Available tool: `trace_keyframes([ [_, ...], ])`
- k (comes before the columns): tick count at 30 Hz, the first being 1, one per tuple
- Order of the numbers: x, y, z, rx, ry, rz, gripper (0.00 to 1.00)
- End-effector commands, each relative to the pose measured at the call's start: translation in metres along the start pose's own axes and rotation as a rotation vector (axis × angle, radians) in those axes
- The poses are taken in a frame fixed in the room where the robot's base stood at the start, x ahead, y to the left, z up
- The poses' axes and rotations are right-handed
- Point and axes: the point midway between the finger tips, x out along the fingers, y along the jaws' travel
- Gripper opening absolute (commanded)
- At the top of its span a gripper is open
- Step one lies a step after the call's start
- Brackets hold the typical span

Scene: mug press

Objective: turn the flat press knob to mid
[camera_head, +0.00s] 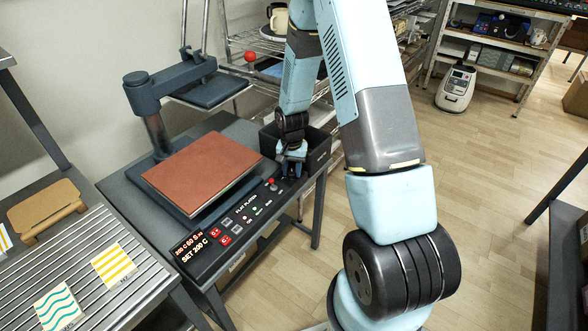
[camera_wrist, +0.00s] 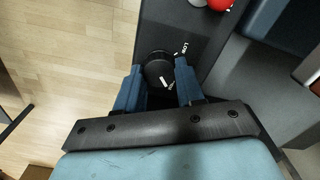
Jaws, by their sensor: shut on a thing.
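The flat press knob (camera_wrist: 157,66) is a round black dial on the dark control panel (camera_wrist: 206,22) in the wrist view. My gripper (camera_wrist: 158,78) is shut on it, with one blue finger on each side. A white label reading LOW shows beside the knob at its upper right. A white mark shows near the knob's lower right edge; its exact setting is hard to tell. In the head view my gripper (camera_head: 291,168) is at the far right end of the panel and hides the knob. The flat press (camera_head: 203,170) has a reddish-brown pad.
A red ball-topped control (camera_head: 271,183) stands on the panel close to my gripper. A dark open bin (camera_head: 318,147) is just behind and right of it. The swung-aside press arm (camera_head: 185,75) is at the back left. Patterned tiles (camera_head: 113,264) lie on the slatted table.

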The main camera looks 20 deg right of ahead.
Motion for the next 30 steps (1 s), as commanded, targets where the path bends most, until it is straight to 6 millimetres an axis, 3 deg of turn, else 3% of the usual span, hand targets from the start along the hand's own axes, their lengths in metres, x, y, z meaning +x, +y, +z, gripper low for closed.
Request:
trace_keyframes([
  [30, 0.0006, -0.0014, 0.0027, -0.741, -0.004, 0.001, 0.07],
])
